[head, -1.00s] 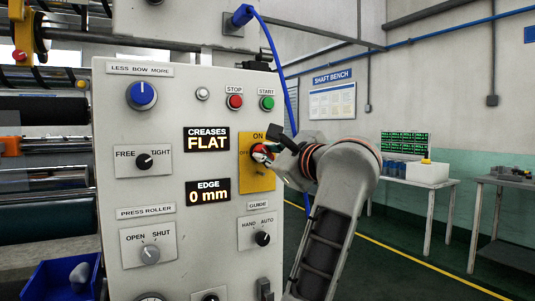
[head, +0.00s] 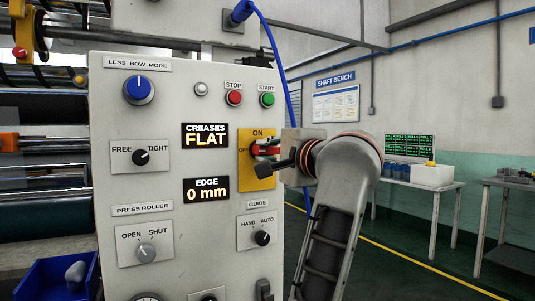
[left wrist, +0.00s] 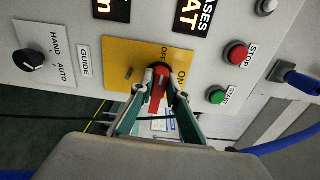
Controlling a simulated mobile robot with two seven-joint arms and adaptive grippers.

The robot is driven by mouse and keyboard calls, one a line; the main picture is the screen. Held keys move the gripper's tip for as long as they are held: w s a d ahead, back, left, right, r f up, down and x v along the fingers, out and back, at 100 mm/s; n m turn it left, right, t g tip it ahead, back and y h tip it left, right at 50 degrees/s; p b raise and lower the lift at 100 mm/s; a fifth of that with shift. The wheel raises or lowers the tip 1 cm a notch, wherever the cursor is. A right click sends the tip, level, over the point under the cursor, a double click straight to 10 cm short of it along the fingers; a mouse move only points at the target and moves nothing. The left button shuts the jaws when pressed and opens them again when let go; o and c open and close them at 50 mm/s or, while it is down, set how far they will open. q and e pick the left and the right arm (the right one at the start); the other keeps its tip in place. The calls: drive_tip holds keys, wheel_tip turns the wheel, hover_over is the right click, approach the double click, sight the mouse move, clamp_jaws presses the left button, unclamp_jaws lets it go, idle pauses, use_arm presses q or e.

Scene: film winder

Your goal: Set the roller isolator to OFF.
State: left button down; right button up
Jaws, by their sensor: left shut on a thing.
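The isolator is a yellow plate (head: 258,181) on the right side of the grey panel, with ON at its top and OFF at its left. Its red handle (head: 264,151) lies roughly level across the plate, in line with the OFF mark. My left gripper (head: 267,150) comes at the plate from the right and is shut on the handle. In the left wrist view, the red handle (left wrist: 157,88) sits between the two fingers of my left gripper (left wrist: 161,91). The fingers hide part of the handle in the head view. My right gripper is out of view.
The red STOP button (head: 234,98) and green START button (head: 267,99) sit just above the plate. The GUIDE switch (head: 262,238) is below it. A blue cable (head: 279,57) hangs close behind my wrist. A blue bin (head: 48,278) stands at lower left.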

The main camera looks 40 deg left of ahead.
use_arm(q)
drive_tip(key=shift+n, duration=0.4)
drive_tip(key=c, duration=2)
unclamp_jaws()
drive_tip(key=shift+o, duration=0.2)
drive_tip(key=v, duration=0.7)
drive_tip(key=shift+d, duration=0.2)
drive_tip(key=shift+s+f, duration=0.1)
